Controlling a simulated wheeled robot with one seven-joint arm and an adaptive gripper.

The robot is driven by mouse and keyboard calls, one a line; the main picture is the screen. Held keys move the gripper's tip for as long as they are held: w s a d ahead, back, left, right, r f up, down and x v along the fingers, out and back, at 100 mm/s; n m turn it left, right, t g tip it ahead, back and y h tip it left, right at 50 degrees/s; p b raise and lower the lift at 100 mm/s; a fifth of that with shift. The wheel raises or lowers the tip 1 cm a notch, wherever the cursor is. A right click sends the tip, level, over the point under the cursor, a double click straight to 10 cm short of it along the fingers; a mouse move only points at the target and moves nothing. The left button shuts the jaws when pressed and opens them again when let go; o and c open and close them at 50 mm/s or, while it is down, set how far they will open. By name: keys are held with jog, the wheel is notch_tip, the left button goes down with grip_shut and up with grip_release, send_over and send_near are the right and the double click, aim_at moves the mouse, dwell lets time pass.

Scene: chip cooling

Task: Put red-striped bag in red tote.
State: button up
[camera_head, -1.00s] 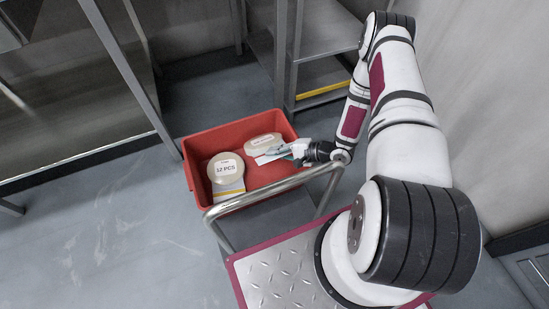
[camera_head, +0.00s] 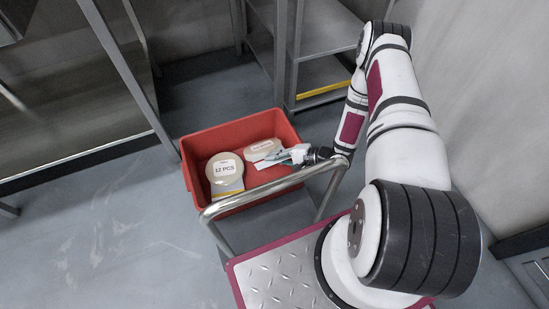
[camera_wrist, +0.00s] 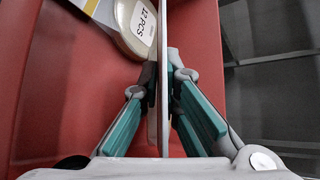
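The red tote (camera_head: 196,187) stands on the floor in front of my base. My gripper (camera_head: 280,156) reaches over its right wall. A beige bag with a white label (camera_head: 262,147) is at the fingertips, inside the tote's outline; its stripe colour is too small to tell. In the wrist view my gripper (camera_wrist: 163,85) has its teal-backed fingers close together on both sides of a thin bag (camera_wrist: 163,30), seen edge-on. Another beige bag (camera_head: 227,168), labelled "12 PCS", with a yellow stripe, lies in the tote at left; it also shows in the wrist view (camera_wrist: 130,20).
My metal handrail passes close to the tote's near side. A metal shelf rack (camera_head: 322,60) with a yellow strip stands behind the tote at right. A metal table frame (camera_head: 125,75) stands at left. The floor left of the tote is clear.

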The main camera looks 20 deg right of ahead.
jog(key=o, duration=0.3)
jog(key=shift+s+f, duration=0.1)
jog(key=shift+f, duration=0.1)
